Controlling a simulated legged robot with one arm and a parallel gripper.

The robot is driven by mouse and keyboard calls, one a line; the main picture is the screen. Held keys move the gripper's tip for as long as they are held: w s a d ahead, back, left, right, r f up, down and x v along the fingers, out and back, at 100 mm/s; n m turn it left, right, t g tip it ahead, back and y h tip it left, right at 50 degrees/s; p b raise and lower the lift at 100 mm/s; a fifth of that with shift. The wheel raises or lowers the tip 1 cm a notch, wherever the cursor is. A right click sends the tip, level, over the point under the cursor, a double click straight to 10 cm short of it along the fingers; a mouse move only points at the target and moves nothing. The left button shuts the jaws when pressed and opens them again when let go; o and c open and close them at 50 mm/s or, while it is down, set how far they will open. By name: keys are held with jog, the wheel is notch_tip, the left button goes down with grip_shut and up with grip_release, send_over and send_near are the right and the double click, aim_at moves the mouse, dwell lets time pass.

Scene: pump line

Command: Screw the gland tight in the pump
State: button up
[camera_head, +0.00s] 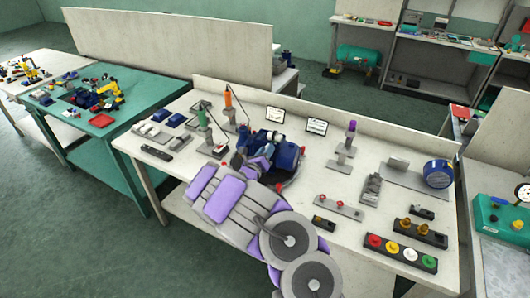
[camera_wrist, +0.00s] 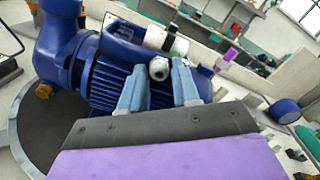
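The blue pump (camera_head: 288,155) stands at the middle of the bench. In the wrist view its finned motor (camera_wrist: 110,82) fills the left and middle. A small white round fitting (camera_wrist: 159,69), which looks like the gland, sits at the motor's terminal box with its dark centre facing me. A white cylinder (camera_wrist: 166,40) lies just above it. My gripper (camera_wrist: 160,72) has its two light-blue fingers on either side of the round fitting. The fitting about fills the gap; whether the fingers press on it is unclear. In the head view my arm hides part of the pump.
Two upright screwdrivers, orange (camera_head: 228,97) and green (camera_head: 203,117), stand left of the pump. Small label cards (camera_head: 317,126) stand behind it. A blue round roll (camera_head: 438,174) and a strip of coloured buttons (camera_head: 400,252) are at the right.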

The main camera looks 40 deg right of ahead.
grip_shut()
jog(key=shift+m+b, duration=0.95)
jog(key=shift+m, duration=0.85)
jog(key=shift+m+b, duration=0.3)
jog(key=shift+m, duration=1.4)
jog(key=m, duration=0.3)
jog(key=shift+m, duration=0.4)
